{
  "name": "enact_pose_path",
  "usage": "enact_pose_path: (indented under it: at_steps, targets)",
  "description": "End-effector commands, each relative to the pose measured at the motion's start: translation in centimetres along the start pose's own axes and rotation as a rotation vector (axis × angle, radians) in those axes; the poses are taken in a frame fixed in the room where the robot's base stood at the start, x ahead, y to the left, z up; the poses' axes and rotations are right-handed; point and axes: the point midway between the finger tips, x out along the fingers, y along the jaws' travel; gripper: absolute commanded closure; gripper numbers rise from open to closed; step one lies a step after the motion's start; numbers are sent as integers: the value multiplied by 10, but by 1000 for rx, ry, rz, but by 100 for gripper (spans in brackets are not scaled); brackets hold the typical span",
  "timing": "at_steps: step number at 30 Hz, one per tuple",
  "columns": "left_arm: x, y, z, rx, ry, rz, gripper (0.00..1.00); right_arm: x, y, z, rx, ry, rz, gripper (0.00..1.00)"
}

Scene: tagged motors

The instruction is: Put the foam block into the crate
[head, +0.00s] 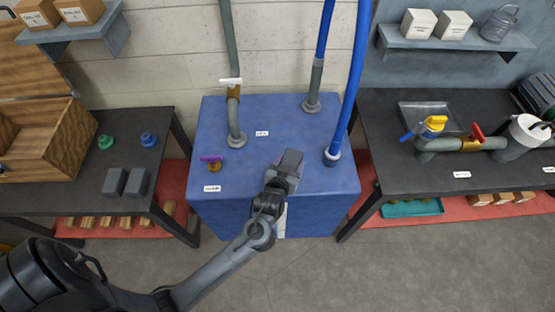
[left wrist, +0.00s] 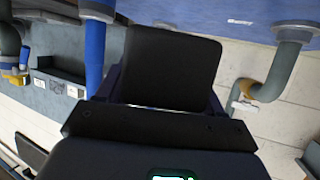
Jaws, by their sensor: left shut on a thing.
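My left gripper (head: 281,178) is above the front of the blue-covered table in the head view. It is shut on a dark grey block, which looks like the foam block (head: 291,160). In the left wrist view the dark foam block (left wrist: 170,68) fills the space between the fingers and hides what lies behind it. The open wooden crate (head: 40,140) stands on the dark table at the left, well away from the gripper. My right gripper is not in view.
Two dark grey blocks (head: 126,182) stand on the left table, near green (head: 106,142) and blue knobs (head: 148,139). Grey and blue pipes (head: 345,110) rise from the blue-covered table (head: 285,115). A purple-handled valve (head: 212,162) stands left of the gripper. The right table (head: 440,190) holds pipework.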

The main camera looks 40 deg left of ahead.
Motion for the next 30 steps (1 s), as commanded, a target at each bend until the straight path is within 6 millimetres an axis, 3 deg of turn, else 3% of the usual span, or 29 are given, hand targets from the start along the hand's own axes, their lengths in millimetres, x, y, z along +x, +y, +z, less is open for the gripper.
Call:
enact_pose_path:
  at_steps: [7,11,14,21,30]
  targets:
    - [-18,32,-15,-2,2,0,66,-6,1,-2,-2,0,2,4]
    - [-22,37,-14,0,0,-1,66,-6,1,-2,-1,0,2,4]
    - [-26,28,-8,1,0,-6,66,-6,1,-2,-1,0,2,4]
    - [-52,9,-49,33,7,74,66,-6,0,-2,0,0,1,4]
    - [-107,22,-108,111,6,260,66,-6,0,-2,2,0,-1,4]
